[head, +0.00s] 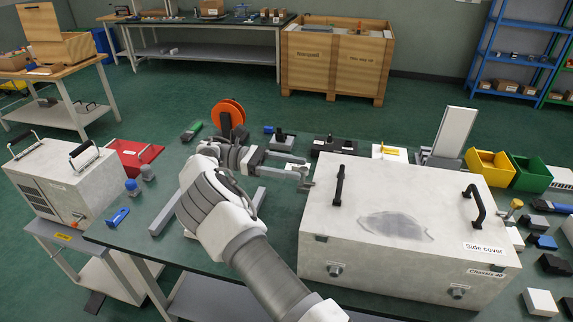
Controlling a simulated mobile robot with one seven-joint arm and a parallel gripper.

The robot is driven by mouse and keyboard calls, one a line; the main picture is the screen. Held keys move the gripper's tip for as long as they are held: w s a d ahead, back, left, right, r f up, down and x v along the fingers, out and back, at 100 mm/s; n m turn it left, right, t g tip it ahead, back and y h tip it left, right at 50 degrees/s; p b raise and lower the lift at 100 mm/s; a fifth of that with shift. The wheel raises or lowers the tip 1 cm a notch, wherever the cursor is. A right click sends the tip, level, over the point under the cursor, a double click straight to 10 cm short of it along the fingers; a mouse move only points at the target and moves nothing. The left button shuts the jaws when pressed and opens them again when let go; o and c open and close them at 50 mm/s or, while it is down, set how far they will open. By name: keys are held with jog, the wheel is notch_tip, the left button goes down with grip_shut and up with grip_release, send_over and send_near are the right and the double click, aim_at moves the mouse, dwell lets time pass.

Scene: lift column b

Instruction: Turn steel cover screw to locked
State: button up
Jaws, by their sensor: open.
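A pale metal box labelled "Side cover" (350,218) and "Chassis 40" stands on the green workbench at the right. Two grey round screw-like fittings show on its front face: one at the lower left (336,270) and one at the lower right (457,293). I cannot tell which is the steel cover screw, nor read their turn positions. My gripper (301,176) is open and empty, just left of the box's back left corner. It is apart from both front fittings, and I cannot tell whether it touches the box edge.
Two black handles (339,186) (475,205) rise from the box top. An orange spool (229,115), yellow bin (488,166) and green bin (525,172) stand on the bench. Another pale box (62,182) sits on a cart at left. Small parts crowd the right edge.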

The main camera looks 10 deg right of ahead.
jog(key=shift+w+a, duration=0.25)
jog(key=shift+a, duration=0.35)
dwell(0.3)
